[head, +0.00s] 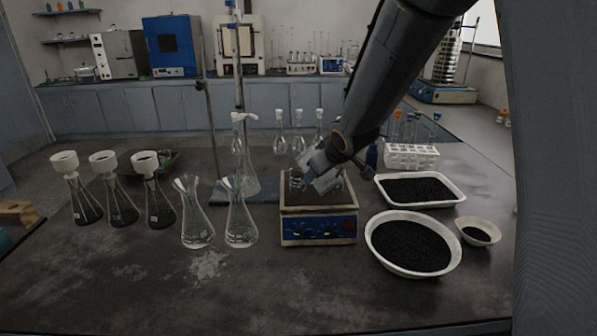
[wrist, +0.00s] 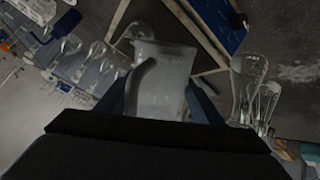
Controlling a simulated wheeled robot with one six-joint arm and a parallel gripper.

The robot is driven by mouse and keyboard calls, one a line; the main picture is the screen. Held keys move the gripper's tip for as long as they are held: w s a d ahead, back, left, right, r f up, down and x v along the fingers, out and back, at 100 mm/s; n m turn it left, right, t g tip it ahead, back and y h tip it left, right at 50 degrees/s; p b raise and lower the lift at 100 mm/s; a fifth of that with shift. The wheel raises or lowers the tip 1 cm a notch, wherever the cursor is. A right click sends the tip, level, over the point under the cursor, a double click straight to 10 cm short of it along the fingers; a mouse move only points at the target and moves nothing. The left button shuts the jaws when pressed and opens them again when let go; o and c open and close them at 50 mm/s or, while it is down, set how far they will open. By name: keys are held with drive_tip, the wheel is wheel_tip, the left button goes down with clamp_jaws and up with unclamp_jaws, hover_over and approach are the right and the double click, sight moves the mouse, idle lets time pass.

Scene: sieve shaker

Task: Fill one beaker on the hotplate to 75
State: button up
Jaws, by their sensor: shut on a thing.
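The hotplate (head: 318,228) has a blue front panel with knobs and stands in the middle of the bench. My gripper (head: 322,172) is over its top plate, reached from the upper right. In the wrist view my gripper (wrist: 165,105) is shut on a clear glass beaker (wrist: 165,75), one finger on each side. The held beaker looks empty, though its lower part is hidden. A second glass beaker (wrist: 138,32) shows just beyond it, over the hotplate top (wrist: 185,30). In the head view a glass beaker (head: 296,181) shows left of the gripper; I cannot tell which one.
Two empty flasks (head: 240,222) stand left of the hotplate, with funnel-topped dark-filled flasks (head: 118,200) further left. A white bowl (head: 388,264) and a tray (head: 458,197) of black grains lie right. A clamp stand (head: 238,100) rises behind. The front bench is clear.

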sight(332, 187)
drive_tip(key=shift+w+a+r+g+h+p, duration=0.1)
drive_tip(key=shift+r+g+h+p, duration=0.5)
drive_tip(key=shift+p, duration=0.85)
idle(3.2)
